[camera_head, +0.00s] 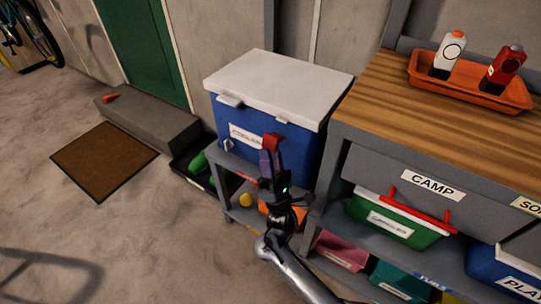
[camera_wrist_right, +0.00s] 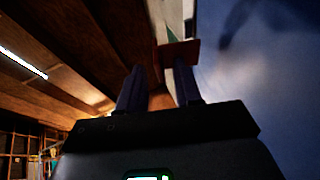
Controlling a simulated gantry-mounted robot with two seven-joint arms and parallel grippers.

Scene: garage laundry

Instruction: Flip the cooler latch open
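The cooler (camera_head: 291,146) is a blue box with a white lid (camera_head: 282,82) and a white front label. A small red piece, apparently the latch (camera_head: 272,141), shows at its front right of the label. My right gripper (camera_head: 270,158) points up at the cooler's front, its fingertips just below the red piece. In the right wrist view the red latch (camera_wrist_right: 178,53) lies across the tip of the right-hand finger; contact is unclear. The right gripper's fingers (camera_wrist_right: 158,82) are apart with a gap between them. The latch's lower part is hidden in the head view. My left gripper is out of view.
The cooler stands on a grey shelf (camera_head: 234,181) with small items below. A wood-topped workbench (camera_head: 385,110) with an orange tray (camera_head: 450,92) of bottles is close on the right. Open concrete floor and a brown mat (camera_head: 104,160) lie to the left.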

